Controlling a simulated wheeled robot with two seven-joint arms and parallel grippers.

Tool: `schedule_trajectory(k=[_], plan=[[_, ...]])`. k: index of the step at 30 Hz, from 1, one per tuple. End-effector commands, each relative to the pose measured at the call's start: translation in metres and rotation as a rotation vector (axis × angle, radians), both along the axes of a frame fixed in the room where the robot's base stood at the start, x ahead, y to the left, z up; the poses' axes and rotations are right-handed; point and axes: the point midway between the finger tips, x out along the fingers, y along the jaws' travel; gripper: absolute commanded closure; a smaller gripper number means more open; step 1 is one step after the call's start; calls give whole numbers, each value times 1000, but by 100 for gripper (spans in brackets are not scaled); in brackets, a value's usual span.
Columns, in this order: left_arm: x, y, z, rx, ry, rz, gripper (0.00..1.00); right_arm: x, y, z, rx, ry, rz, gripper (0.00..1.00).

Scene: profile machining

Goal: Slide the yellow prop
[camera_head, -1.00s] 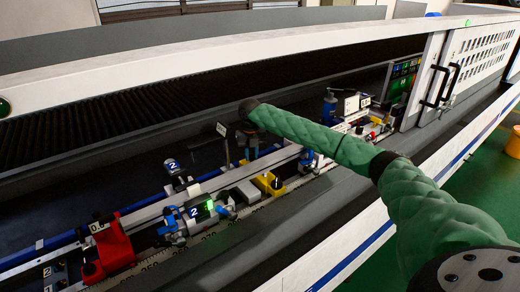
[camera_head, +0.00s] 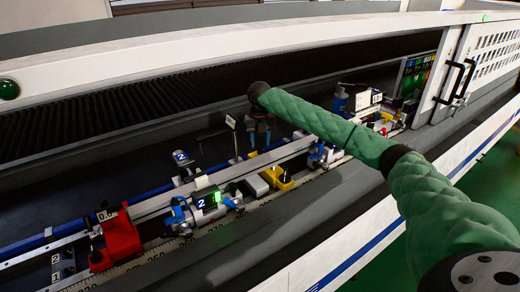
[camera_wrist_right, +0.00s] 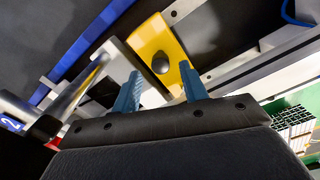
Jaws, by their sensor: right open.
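The yellow prop (camera_head: 277,178) sits on the measuring rail near the middle of the head view, partly hidden by neighbouring parts. In the right wrist view it is a yellow block (camera_wrist_right: 158,45) with a dark round knob. My right gripper (camera_head: 260,138) hangs from its green arm, just behind and above the prop in the head view. In the right wrist view its two blue fingers (camera_wrist_right: 160,88) are apart and point toward the prop. Its near edge lies close to the fingertips. Nothing is between the fingers; contact cannot be told. My left gripper is not in view.
Other blue and red fixtures (camera_head: 358,102) stand to the right, before the white machine door (camera_head: 465,70). A thin post with a tag (camera_head: 231,123) rises beside the right gripper.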

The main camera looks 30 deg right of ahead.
Motion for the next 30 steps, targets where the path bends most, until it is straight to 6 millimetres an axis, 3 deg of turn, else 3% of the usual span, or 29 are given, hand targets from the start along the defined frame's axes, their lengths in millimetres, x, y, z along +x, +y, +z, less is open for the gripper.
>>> schedule_trajectory(k=[6, 12, 30], plan=[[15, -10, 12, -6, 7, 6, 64, 1, 0, 27, 2, -2, 1, 56], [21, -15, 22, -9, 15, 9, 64, 1, 0, 41, 1, 0, 1, 56], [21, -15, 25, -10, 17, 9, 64, 0, 0, 45, 0, 1, 1, 56]])
